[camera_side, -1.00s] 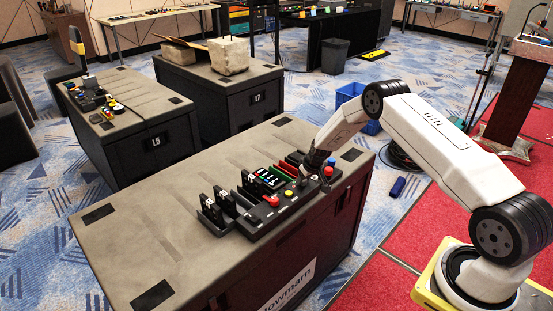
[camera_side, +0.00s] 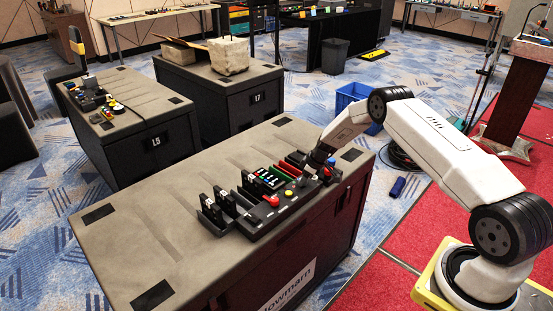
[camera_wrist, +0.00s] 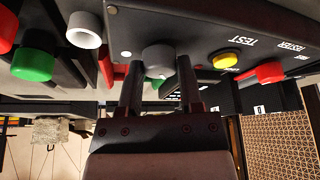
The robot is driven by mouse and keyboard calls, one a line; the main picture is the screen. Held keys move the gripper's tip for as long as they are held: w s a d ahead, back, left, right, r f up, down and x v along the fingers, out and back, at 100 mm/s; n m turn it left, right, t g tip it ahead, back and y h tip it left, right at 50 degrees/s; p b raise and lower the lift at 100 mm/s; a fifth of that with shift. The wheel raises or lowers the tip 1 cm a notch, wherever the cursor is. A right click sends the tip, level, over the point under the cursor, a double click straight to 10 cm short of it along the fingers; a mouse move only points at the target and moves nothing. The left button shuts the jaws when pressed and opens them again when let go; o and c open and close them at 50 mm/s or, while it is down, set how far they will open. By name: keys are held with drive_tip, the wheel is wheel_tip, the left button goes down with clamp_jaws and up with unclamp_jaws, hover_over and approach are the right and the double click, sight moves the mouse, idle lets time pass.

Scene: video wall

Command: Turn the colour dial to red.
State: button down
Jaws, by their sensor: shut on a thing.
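A grey round knob (camera_wrist: 158,58), seemingly the colour dial, sits on the dark control panel (camera_wrist: 200,20) in the wrist view. My gripper (camera_wrist: 159,68) has one finger on each side of it and is shut on it. No colour mark or pointer on the knob can be read. In the side view my gripper (camera_side: 322,174) is down at the right end of the panel on the grey-topped cabinet (camera_side: 150,215). There my gripper hides the knob.
A white ring-like knob (camera_wrist: 84,30) and a green knob (camera_wrist: 33,60) are to the left. The cabinet top's left half is clear.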

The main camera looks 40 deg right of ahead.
drive_tip(key=n, duration=0.2)
drive_tip(key=n+g+y, duration=0.1)
drive_tip(key=n, duration=0.2)
drive_tip(key=shift+y, duration=0.3)
drive_tip(key=shift+d, duration=0.1)
drive_tip(key=shift+c, duration=1.3)
unclamp_jaws()
drive_tip(key=shift+r, duration=0.15)
drive_tip(key=v, duration=0.7)
drive_tip(key=shift+r, duration=0.25)
drive_tip(key=shift+r, duration=0.1)
